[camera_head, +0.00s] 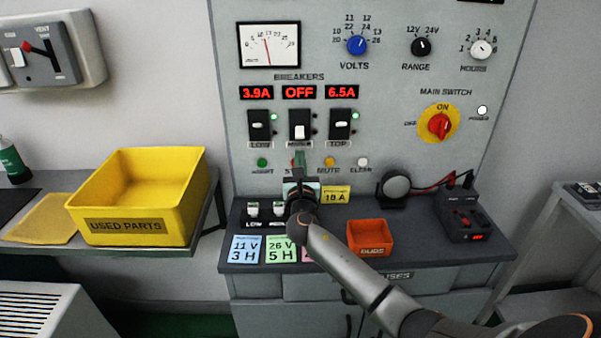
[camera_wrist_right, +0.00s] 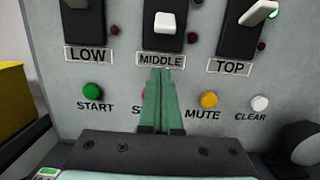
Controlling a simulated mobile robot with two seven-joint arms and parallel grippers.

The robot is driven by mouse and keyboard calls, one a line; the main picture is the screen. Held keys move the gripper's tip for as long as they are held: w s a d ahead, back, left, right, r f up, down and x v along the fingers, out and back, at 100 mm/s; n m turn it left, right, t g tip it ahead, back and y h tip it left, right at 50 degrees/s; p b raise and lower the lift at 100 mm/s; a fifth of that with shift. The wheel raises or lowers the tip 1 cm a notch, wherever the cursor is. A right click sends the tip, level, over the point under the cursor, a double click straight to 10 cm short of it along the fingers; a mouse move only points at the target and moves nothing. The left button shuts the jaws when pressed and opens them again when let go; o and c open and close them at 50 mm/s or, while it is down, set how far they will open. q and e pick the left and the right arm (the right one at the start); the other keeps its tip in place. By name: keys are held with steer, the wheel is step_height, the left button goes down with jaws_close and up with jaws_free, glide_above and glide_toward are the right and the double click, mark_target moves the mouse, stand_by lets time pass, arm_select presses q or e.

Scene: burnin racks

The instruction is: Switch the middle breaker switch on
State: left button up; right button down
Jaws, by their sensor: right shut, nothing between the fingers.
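The middle breaker switch (camera_head: 300,127) is a white lever on a black plate, below a display reading OFF (camera_head: 299,92). Its lever sits low, while the low breaker (camera_head: 259,125) and top breaker (camera_head: 340,124) levers sit higher and have green lights lit. In the right wrist view the middle lever (camera_wrist_right: 165,22) is above its MIDDLE label. My right gripper (camera_head: 300,158) is shut and empty, just below that label. Its green fingertips (camera_wrist_right: 165,75) point up at the label and hide most of the button between START and MUTE. My left gripper is not in view.
Below the breakers are START (camera_wrist_right: 93,91), MUTE (camera_wrist_right: 209,100) and CLEAR (camera_wrist_right: 259,103) buttons. The red main switch (camera_head: 439,125) is at right. The bench holds a red bin (camera_head: 369,252), a black device (camera_head: 463,226) and cards. A yellow bin (camera_head: 120,232) stands at left.

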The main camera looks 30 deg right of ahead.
mark_target(300, 133)
steer(key=shift+x, duration=0.8)
steer(key=r+p, duration=0.1)
steer(key=s+r, duration=0.1)
steer(key=shift+s+a+r+p, duration=0.15)
steer(key=shift+a+r+p, duration=0.15)
steer(key=shift+a+p, duration=0.1)
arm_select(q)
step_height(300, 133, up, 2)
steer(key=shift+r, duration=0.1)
arm_select(e)
steer(key=shift+s+a+r, duration=0.15)
steer(key=shift+s+r, duration=0.15)
steer(key=shift+r, duration=0.15)
